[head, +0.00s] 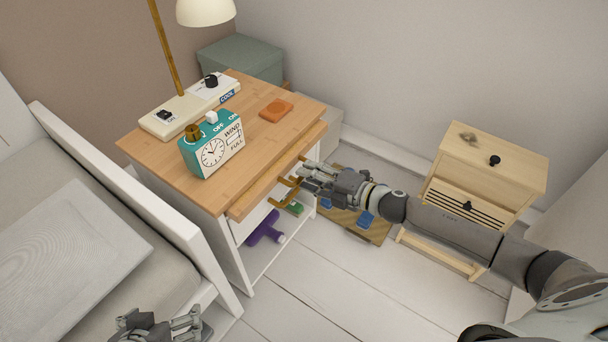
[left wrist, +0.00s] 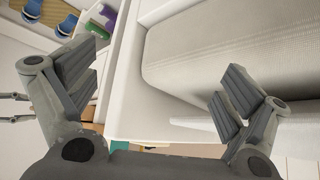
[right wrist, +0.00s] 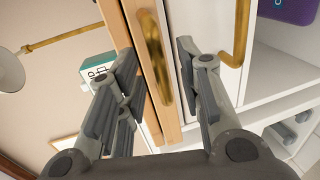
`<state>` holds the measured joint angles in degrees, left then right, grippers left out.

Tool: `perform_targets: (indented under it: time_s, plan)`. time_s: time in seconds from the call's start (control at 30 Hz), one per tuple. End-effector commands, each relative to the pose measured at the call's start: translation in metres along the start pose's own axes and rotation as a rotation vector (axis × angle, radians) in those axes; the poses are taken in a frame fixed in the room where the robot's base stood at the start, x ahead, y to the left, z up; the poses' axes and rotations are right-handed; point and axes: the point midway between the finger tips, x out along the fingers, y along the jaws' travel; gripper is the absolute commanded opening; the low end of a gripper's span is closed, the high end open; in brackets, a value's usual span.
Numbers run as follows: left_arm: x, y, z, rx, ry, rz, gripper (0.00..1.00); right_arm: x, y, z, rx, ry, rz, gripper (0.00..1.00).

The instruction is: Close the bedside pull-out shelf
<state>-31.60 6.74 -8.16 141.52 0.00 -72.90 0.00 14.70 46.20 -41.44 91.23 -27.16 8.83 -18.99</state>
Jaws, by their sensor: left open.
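The pull-out shelf (head: 262,186) is a wooden slab under the top of the white bedside cabinet (head: 240,268); it juts out past the cabinet front. In the right wrist view its wooden front edge (right wrist: 136,30) carries a brass handle (right wrist: 153,60). My right gripper (head: 304,178) is at the shelf front. Its fingers are spread, with the handle in the gap between them in the right wrist view (right wrist: 158,85); contact cannot be told. My left gripper (head: 160,325) is open and empty by the bed, low in the head view; its spread fingers show in the left wrist view (left wrist: 160,95).
A second brass handle (head: 284,194) sits below the shelf. The bed rail (head: 140,205) is close left. A wooden nightstand (head: 485,180) stands right.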

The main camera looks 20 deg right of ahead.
Motion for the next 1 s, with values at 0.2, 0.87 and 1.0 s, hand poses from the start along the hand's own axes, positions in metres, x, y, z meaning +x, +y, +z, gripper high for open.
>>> perform_targets:
  time_s: [0.2, 0.87, 1.0]
  plan:
    - [0.003, 0.002, -0.015, 0.001, 0.071, 0.004, 0.97, 0.02, 0.0, 0.0, 0.0, 0.0, 0.001, 0.34]
    - [0.003, 0.002, -0.018, 0.002, 0.084, 0.005, 0.97, 0.023, 0.0, 0.0, 0.0, 0.0, 0.0, 0.0]
    - [0.003, 0.002, -0.018, 0.002, 0.083, 0.005, 0.97, 0.023, 0.0, 0.0, 0.0, 0.0, 0.0, 0.0]
